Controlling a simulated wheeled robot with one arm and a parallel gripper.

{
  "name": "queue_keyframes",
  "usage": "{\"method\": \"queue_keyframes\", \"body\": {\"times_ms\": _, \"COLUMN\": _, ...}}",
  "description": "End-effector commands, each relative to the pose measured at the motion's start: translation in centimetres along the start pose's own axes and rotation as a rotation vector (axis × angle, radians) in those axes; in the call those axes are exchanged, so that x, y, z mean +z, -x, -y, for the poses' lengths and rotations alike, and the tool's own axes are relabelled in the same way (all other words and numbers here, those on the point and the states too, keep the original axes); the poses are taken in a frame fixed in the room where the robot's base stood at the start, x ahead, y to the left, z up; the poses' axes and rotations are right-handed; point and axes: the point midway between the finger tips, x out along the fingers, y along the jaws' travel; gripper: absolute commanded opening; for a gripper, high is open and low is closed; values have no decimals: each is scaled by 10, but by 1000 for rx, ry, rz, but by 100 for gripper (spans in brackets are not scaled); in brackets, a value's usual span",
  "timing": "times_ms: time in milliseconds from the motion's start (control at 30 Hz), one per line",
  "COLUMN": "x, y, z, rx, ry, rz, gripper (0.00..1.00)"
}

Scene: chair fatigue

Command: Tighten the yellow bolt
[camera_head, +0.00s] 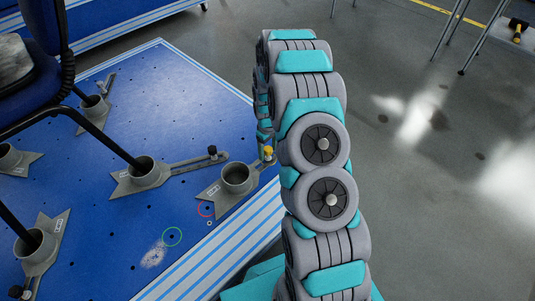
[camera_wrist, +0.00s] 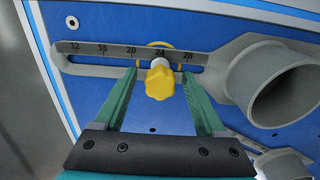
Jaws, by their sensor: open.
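The yellow bolt (camera_wrist: 159,80) has a lobed knob and sits in the slot of a grey bracket arm (camera_wrist: 100,52), near the 24 mark of its scale. In the head view the yellow bolt (camera_head: 268,152) shows small, just left of my arm. My gripper (camera_wrist: 164,78) is open, with one green finger on each side of the knob. The fingertips reach about the knob's height in the picture; I cannot tell whether they touch it. In the head view my gripper is hidden behind my arm.
The bracket's round cup (camera_head: 236,178) stands empty on the blue platform (camera_head: 130,215). Other brackets with black knobs (camera_head: 212,151) hold the legs of a chair (camera_head: 35,80) at left. A small table (camera_head: 510,30) stands far right.

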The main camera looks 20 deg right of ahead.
Motion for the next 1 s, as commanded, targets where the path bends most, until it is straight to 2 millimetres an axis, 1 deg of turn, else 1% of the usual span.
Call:
{"method": "queue_keyframes", "body": {"times_ms": 100, "x": 0, "y": 0, "z": 0, "rx": -1, "ry": 102, "rz": 0, "gripper": 72}}
{"method": "queue_keyframes", "body": {"times_ms": 433, "x": 0, "y": 0, "z": 0, "rx": -1, "ry": 143, "rz": 0, "gripper": 72}}
{"method": "queue_keyframes", "body": {"times_ms": 633, "x": 0, "y": 0, "z": 1, "rx": -1, "ry": 368, "rz": 0, "gripper": 72}}
{"method": "queue_keyframes", "body": {"times_ms": 733, "x": 0, "y": 0, "z": 1, "rx": -1, "ry": 451, "rz": 0, "gripper": 72}}
{"method": "queue_keyframes", "body": {"times_ms": 1000, "x": 0, "y": 0, "z": 0, "rx": 0, "ry": 476, "rz": 0, "gripper": 72}}
